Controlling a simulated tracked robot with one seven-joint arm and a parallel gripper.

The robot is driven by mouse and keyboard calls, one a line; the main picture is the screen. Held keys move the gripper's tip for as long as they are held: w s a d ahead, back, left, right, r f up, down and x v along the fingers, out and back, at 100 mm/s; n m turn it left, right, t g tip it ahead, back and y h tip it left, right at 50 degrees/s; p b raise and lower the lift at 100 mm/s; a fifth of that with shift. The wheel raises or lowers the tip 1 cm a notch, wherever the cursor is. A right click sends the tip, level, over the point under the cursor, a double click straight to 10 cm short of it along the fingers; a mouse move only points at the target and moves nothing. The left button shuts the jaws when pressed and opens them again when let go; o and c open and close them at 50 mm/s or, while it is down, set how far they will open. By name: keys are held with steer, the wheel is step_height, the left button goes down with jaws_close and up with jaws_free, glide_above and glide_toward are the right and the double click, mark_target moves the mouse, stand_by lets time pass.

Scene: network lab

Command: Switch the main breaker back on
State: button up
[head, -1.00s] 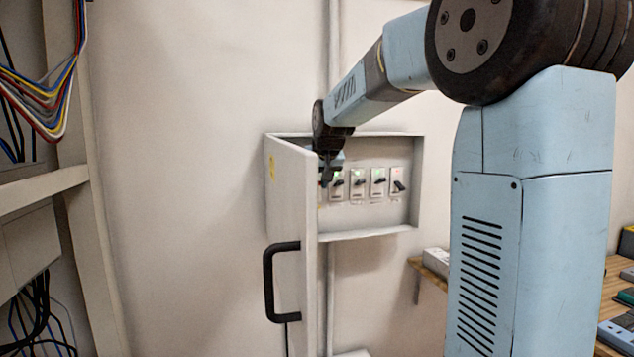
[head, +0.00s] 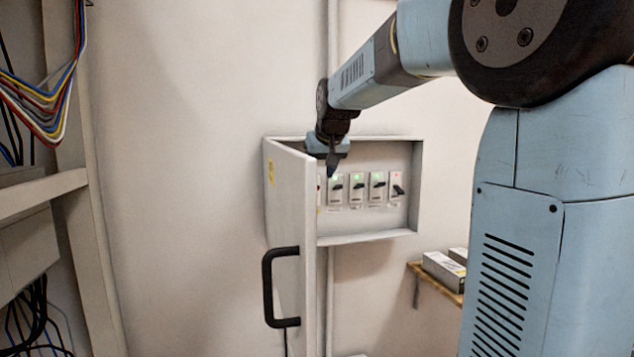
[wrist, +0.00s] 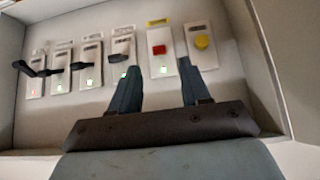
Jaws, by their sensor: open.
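The open breaker box (head: 370,237) on the wall holds a row of switches. The rightmost switch (head: 397,190) has a red light and its lever sits at a different tilt from its neighbours; it is leftmost in the wrist view (wrist: 36,72). Other black-levered switches (head: 357,187) show green lights. No readable label marks the main breaker. My gripper (wrist: 158,70) is open and empty, its fingers apart either side of the red switch's column; contact cannot be told.
The box door (head: 292,200), with a black handle (head: 268,287), stands open on the left and hides part of the box. A cable rack (head: 60,190) is at far left. A wooden shelf (head: 428,276) with boxes is at lower right.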

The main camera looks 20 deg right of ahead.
steer(key=v, duration=0.7)
steer(key=shift+s+r, duration=0.2)
steer(key=shift+r, duration=0.05)
steer(key=s+f+g, duration=0.1)
steer(key=s+f, duration=0.9)
steer(key=s, duration=0.4)
steer(key=s+f+g, duration=0.1)
steer(key=s+f, duration=0.9)
steer(key=s, duration=0.4)
steer(key=shift+s+f, duration=0.4)
steer(key=shift+s, duration=0.1)
